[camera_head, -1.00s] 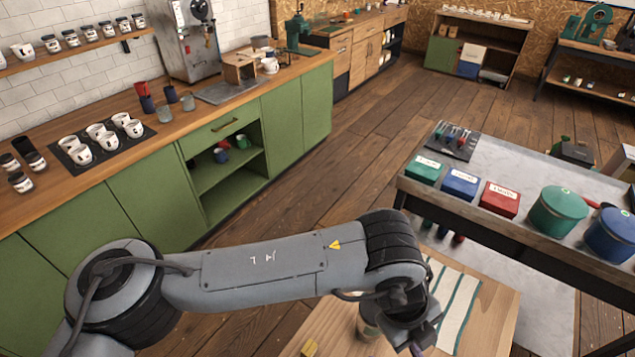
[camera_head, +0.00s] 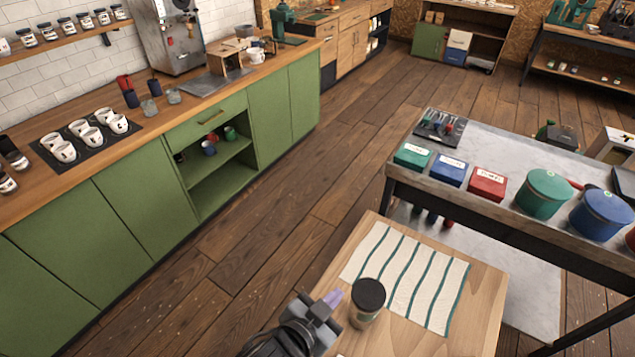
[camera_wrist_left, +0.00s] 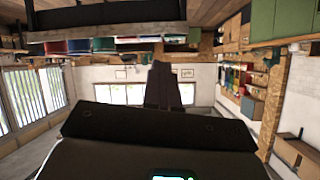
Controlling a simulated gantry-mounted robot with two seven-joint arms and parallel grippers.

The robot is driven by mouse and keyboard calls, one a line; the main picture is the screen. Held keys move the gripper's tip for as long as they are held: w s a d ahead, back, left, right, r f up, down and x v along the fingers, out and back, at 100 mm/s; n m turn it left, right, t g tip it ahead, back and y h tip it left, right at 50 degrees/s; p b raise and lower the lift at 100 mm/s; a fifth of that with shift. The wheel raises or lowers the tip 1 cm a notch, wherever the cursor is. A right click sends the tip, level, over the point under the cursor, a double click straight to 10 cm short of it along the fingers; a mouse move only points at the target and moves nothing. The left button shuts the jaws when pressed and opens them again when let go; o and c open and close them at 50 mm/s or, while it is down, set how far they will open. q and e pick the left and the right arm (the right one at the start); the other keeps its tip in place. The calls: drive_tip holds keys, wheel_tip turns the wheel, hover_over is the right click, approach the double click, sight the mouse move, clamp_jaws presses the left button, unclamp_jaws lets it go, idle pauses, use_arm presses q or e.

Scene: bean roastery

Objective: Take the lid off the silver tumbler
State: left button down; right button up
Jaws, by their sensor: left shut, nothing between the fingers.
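The tumbler (camera_head: 362,317) stands upright near the left edge of the small wooden table. My left gripper (camera_head: 333,299) is just left of the tumbler, close to lid height, with a purple tip showing. It is shut and empty; I cannot tell whether it touches the tumbler. In the left wrist view my dark gripper (camera_wrist_left: 163,86) points away into the room, and no tumbler shows there. My right gripper is not in view.
A striped cloth (camera_head: 410,278) lies right of the tumbler on the wooden table (camera_head: 468,325). Beyond it a metal-topped table (camera_head: 487,149) holds boxes and canisters. A green counter (camera_head: 130,215) stands at the left, with open floor between.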

use_arm(q)
drive_tip(key=s+a+f+n+g+y, duration=0.25)
drive_tip(key=s+a+f, duration=0.3)
drive_tip(key=a, duration=0.35)
drive_tip(key=s+a+f+n+g+y, duration=0.2)
drive_tip(key=s+a+f+n+y, duration=0.1)
drive_tip(key=s+a+f, duration=0.4)
drive_tip(key=s+a+f+n+g+y, duration=0.25)
drive_tip(key=s+a, duration=0.25)
drive_tip(key=a, duration=0.5)
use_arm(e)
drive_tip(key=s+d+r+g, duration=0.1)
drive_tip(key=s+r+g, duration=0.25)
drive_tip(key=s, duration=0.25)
use_arm(q)
drive_tip(key=w+r+p+v, duration=0.1)
drive_tip(key=w+p+v, duration=0.2)
drive_tip(key=p+v, duration=1.1)
drive_tip(key=w+p+v, duration=0.3)
drive_tip(key=p+v, duration=1.1)
drive_tip(key=p, duration=0.1)
drive_tip(key=shift+w+a+r+t+p, duration=0.25)
drive_tip(key=shift+w+r+t+p, duration=0.1)
drive_tip(key=shift+w+r+t, duration=0.1)
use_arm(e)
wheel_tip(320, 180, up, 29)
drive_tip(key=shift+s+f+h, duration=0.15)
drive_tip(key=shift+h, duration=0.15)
